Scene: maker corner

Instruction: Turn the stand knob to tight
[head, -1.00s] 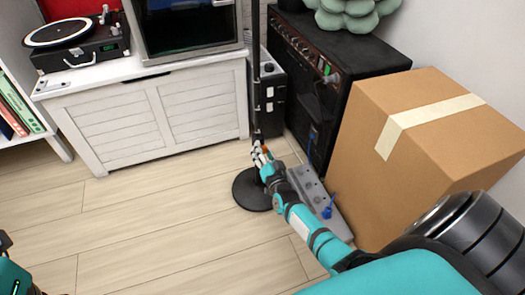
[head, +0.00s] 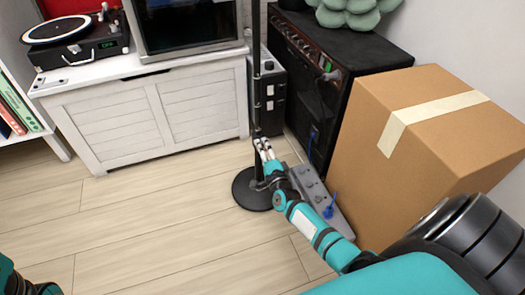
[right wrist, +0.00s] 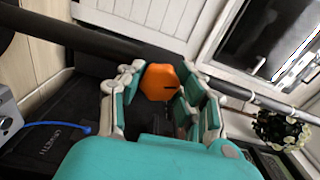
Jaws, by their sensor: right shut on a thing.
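The stand is a thin black pole (head: 256,95) on a round black base (head: 250,201) on the floor. Its orange knob (right wrist: 160,82) shows in the right wrist view, beside the pole (right wrist: 85,40). My right gripper (right wrist: 161,88) has its fingers on both sides of the knob and is shut on it. In the head view my right gripper (head: 263,146) is at the lower part of the pole, and the knob is hidden there. The knob has a small dark mark on its face. Only a teal part of my left arm shows at the lower left corner.
A grey pedal strip (head: 318,200) with a blue plug lies right of the base. A black amplifier (head: 335,60) and a cardboard box (head: 430,150) stand to the right. A white cabinet (head: 150,120) is behind. The floor to the left is clear.

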